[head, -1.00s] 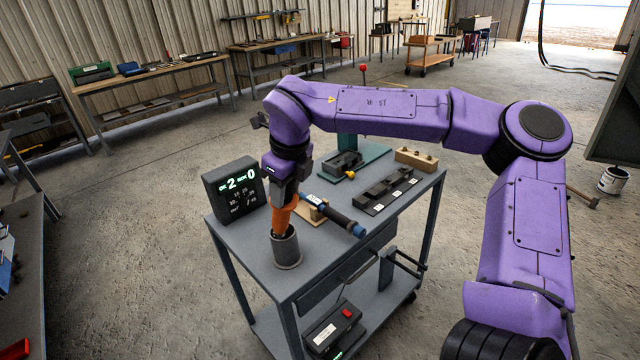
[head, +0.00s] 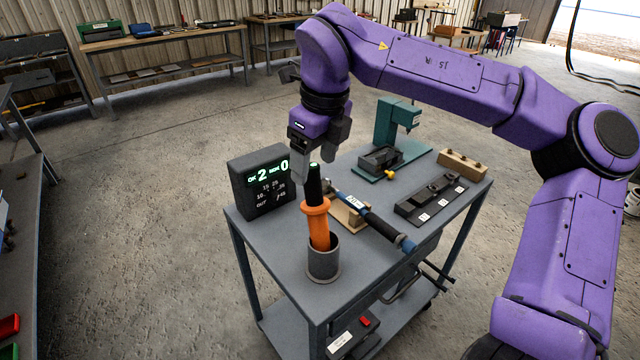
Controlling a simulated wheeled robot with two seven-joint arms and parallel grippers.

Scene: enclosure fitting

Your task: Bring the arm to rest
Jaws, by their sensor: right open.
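My right arm (head: 430,65) is purple and reaches in from the right, over the cart. The tool stands leaning slightly in a grey cup (head: 323,262) near the cart's front corner. The gripper holds nothing; whether a fingertip touches the tool cannot be told. My left gripper is not in view.
The grey cart (head: 285,250) bears a display box (head: 259,182) reading 2 and 0, a blue-black torque tool (head: 370,220) on a wooden block, a green press (head: 392,122), a black tray (head: 432,200) and a wooden block (head: 463,163). Open floor (head: 150,220) lies left.

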